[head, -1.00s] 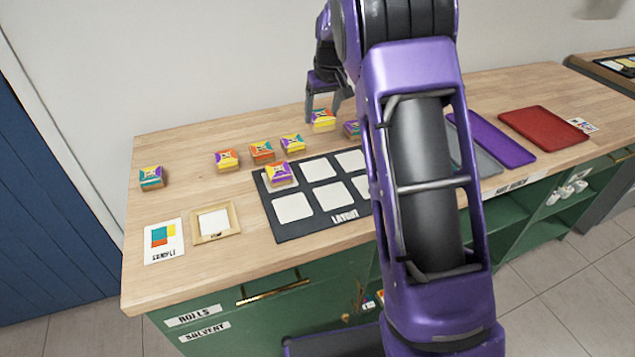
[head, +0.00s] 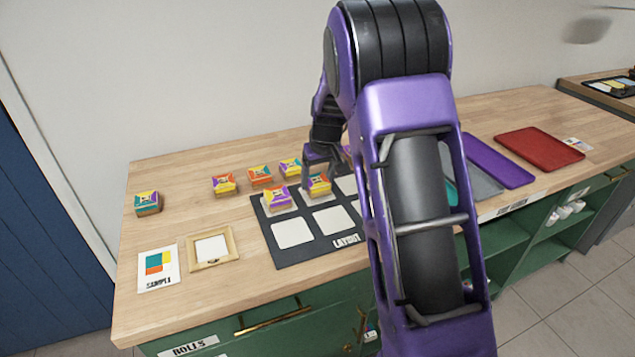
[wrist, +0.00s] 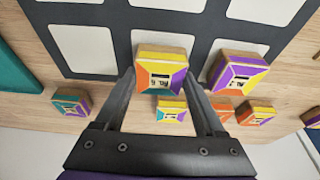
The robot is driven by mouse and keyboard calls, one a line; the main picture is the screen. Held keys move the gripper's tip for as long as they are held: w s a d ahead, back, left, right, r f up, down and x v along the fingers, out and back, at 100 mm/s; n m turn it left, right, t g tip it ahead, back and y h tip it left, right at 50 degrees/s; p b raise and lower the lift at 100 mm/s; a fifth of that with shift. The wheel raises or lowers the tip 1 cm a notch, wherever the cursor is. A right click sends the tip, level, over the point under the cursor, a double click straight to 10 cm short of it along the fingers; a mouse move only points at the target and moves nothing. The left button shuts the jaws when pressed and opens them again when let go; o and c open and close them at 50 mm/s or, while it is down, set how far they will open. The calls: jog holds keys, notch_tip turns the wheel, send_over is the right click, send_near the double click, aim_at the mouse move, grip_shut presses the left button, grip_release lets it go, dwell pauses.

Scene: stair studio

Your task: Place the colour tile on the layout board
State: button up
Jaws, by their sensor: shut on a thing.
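The layout board (head: 272,232) is dark with pale squares and lies on the wooden bench. My gripper (head: 319,176) is shut on a square colour tile (head: 318,187) with yellow, orange and purple faces, at the back row's middle square. In the wrist view the tile (wrist: 160,72) sits between my two fingertips (wrist: 160,82), over or on that square. I cannot tell whether it touches the board. A second tile (head: 276,200) rests on the board's back left square, beside the held one, and also shows in the wrist view (wrist: 237,75).
Several loose tiles, such as an orange one (head: 260,176), stand behind the board. A teal-topped tile (head: 147,203) stands far left. A sample card (head: 158,268) and wooden frame (head: 211,248) lie left of the board. Purple (head: 498,164) and red (head: 538,148) trays lie right.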

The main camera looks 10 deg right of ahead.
jog(key=shift+f, duration=0.35)
jog(key=shift+f, duration=0.2)
jog(key=o, duration=1.4)
jog(key=shift+c, duration=0.2)
jog(key=p+v, duration=0.1)
jog(key=v, duration=1.1)
jog(key=shift+r, duration=0.2)
